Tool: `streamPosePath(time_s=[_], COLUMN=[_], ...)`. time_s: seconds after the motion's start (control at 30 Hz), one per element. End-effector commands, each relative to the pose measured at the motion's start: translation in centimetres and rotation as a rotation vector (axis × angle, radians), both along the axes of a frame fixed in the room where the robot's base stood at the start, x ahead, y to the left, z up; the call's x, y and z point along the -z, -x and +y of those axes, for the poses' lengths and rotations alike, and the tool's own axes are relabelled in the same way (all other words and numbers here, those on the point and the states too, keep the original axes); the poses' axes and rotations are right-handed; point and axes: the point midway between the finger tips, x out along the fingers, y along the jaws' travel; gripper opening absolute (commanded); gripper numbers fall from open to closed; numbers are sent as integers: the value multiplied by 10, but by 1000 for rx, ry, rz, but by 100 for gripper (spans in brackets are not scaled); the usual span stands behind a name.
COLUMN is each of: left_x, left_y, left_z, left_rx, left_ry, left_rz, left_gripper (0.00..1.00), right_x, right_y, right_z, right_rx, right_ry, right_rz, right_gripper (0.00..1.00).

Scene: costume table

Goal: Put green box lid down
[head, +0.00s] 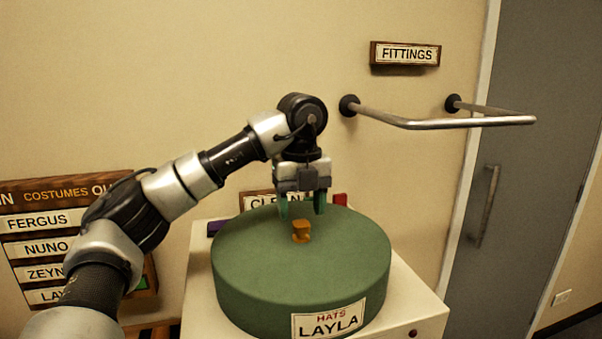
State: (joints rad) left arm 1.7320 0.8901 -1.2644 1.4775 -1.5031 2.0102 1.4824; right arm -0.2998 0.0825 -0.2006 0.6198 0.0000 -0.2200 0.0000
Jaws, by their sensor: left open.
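A large round green box (250,290) stands upright on a white cabinet, with a label (328,324) reading "HATS LAYLA" on its front. Its flat green lid (340,265) lies on top of it and looks level. A small orange-brown knob (301,231) stands at the middle of the lid. My left gripper (302,210) points down just above and behind the knob, with its fingers apart and nothing between them. Whether a fingertip touches the lid I cannot tell. My right gripper is not in view.
The white cabinet (412,305) has little free top around the box. A sign (262,200) stands partly hidden behind the box. A metal rail (440,123) juts from the wall at the right, near a grey door (530,170). A costume name board (40,235) hangs at left.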

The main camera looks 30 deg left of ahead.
Motion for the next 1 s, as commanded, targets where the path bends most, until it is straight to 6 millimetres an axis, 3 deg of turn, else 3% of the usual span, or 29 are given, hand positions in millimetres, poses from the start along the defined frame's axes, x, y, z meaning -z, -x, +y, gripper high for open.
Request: streamPosePath(time_s=[0.03,0.2,0.4,1.0], left_x=[-15,-47,-72,-79], left_y=[0,0,0,0], left_z=[0,0,0,0], left_rx=[-2,-1,0,0], left_ry=[-1,-1,0,1], left_rz=[-7,-5,-3,-1], left_gripper=[59,59,59,59], right_x=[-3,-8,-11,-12], right_y=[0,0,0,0], right_z=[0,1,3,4], right_rx=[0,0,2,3], right_ry=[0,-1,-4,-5], right_rz=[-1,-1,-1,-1], right_gripper=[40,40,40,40])
